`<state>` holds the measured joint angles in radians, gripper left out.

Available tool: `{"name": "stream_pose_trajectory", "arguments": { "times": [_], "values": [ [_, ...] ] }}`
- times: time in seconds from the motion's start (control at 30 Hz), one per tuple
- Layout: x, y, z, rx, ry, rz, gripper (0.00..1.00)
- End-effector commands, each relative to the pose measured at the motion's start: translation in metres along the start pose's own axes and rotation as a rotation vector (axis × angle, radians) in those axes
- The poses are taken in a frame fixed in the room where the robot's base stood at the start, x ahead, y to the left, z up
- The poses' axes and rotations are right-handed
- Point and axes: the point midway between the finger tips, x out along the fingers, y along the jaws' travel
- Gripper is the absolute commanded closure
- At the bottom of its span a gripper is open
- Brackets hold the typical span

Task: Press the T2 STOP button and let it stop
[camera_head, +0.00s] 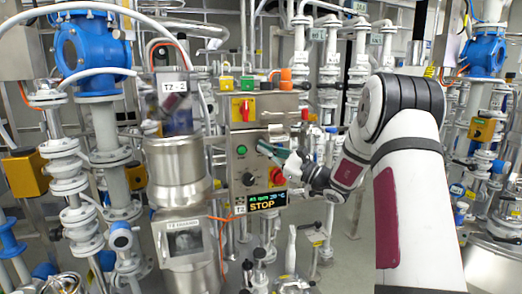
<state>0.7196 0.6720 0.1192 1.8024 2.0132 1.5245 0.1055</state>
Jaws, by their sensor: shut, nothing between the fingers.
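The steel control box (232,165) stands in the middle of the camera_head view. Its face has a green button (241,150), a black knob (248,179) and a red mushroom button on yellow (277,176). A small display (268,201) at its lower edge shows an rpm and °C reading and the word STOP, beside a T2 label (239,206). My gripper (263,147) is shut and empty, its tips at the box face just right of the green button. The tips cover that part of the face; I cannot tell whether they touch. No separate STOP button shows clearly.
A red-and-yellow switch (243,109) sits on an upper box, with coloured connectors above. A steel vessel (178,172) stands close left. Blue-topped valves and pipes (95,55) fill the left; white pipes stand behind. My arm covers much of the right.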

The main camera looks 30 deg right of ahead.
Motion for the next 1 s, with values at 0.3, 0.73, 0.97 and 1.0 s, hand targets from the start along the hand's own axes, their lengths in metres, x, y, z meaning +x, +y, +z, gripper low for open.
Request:
{"name": "stream_pose_trajectory", "arguments": {
  "times": [0.3, 0.73, 0.97, 1.0],
  "values": [
    [-0.010, 0.007, 0.007, 0.001, 0.001, -0.001, 1.00],
    [-0.014, 0.009, 0.010, 0.001, 0.001, 0.000, 1.00],
    [-0.028, 0.019, 0.021, 0.002, 0.002, -0.001, 1.00],
    [-0.031, 0.021, 0.023, 0.001, 0.002, -0.001, 1.00]
  ]
}}
